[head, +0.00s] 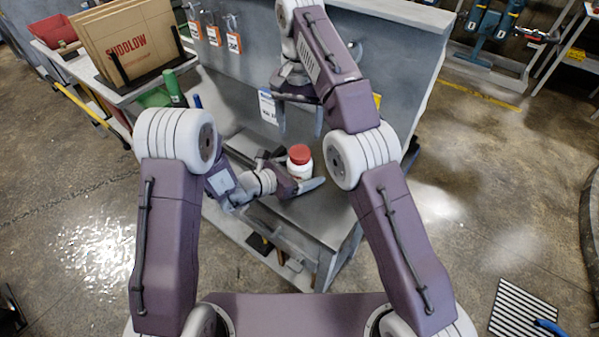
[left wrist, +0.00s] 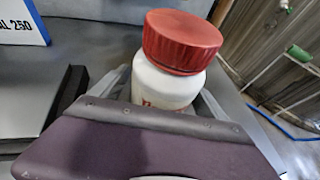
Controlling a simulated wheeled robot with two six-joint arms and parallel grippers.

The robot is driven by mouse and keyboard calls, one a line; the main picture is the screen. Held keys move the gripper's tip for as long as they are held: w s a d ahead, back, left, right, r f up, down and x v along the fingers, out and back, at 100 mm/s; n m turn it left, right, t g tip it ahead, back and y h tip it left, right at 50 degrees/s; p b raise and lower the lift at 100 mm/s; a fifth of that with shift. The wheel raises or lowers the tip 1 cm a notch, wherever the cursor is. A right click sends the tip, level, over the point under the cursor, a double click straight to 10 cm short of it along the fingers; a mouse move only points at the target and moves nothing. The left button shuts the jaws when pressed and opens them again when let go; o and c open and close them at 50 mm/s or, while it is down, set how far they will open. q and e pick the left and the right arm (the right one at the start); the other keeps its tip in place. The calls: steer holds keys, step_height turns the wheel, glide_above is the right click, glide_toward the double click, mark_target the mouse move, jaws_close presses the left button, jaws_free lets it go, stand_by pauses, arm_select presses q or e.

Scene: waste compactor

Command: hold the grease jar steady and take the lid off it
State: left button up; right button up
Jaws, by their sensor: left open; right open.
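The grease jar (head: 299,172) is white and stands upright on the grey bench, with its red lid (head: 299,154) on top. In the left wrist view the jar (left wrist: 165,88) and its ribbed red lid (left wrist: 182,40) are close; my gripper's body hides the jar's base. My left gripper (head: 292,174) is open, low at the bench, with its fingers around the jar; I cannot tell whether they touch it. My right gripper (head: 300,118) is open and empty, fingers pointing down, above the jar in the picture and apart from the lid.
The grey bench top (head: 325,205) is mostly clear to the right of the jar. A grey back panel (head: 240,60) with hanging tags rises behind. A white label card (left wrist: 20,22) stands left of the jar.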

mark_target(300, 152)
arm_select(q)
steer(key=shift+w+d+f, duration=0.15)
steer(key=shift+w+d, duration=0.05)
steer(key=shift+d, duration=0.25)
arm_select(e)
steer(key=shift+d, duration=0.1)
arm_select(q)
jaws_close()
arm_select(e)
steer(key=m, duration=0.7)
steer(key=shift+m, duration=0.3)
steer(key=m, duration=0.6)
steer(key=shift+f, duration=3.95)
steer(key=shift+c, duration=0.4)
